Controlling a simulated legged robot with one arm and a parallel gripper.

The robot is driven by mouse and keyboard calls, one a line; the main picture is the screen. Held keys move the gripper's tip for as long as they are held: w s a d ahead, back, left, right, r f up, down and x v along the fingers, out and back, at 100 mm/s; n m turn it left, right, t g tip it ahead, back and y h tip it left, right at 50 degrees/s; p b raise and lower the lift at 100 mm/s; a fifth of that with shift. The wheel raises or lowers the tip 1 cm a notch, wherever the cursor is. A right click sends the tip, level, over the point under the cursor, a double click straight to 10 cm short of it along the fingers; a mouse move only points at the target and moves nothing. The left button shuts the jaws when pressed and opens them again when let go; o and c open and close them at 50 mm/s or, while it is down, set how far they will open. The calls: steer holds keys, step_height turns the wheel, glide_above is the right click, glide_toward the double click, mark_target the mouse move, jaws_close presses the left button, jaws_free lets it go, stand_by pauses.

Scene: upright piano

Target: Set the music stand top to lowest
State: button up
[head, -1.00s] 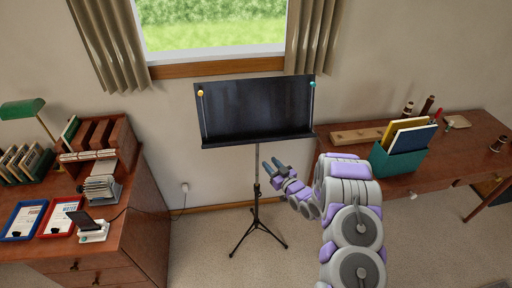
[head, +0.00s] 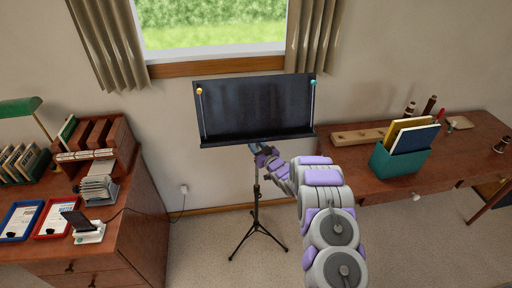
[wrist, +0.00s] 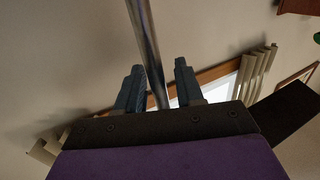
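The black music stand top (head: 255,107) is a wide tilted desk with a lower ledge, on a thin pole above a black tripod (head: 257,232). A yellow-tipped rod and a teal-tipped rod stand at its sides. My gripper (head: 255,147) is at the pole just under the ledge. In the wrist view my gripper (wrist: 158,88) is open, its two grey-blue fingers apart, with the shiny metal pole (wrist: 146,45) passing between them. A gap shows on both sides of the pole. In the head view the fingertips are partly hidden under the ledge.
A wooden desk with red and blue trays (head: 54,217) stands at the left. A wooden table (head: 400,180) with a teal file box (head: 402,160) stands at the right, close to my arm. A window (head: 214,24) with curtains is behind. Carpet is clear around the tripod.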

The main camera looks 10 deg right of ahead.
steer(key=shift+d, duration=0.4)
steer(key=shift+c, duration=0.6)
steer(key=shift+a, duration=0.4)
steer(key=c, duration=0.4)
jaws_close()
steer(key=shift+d, duration=0.1)
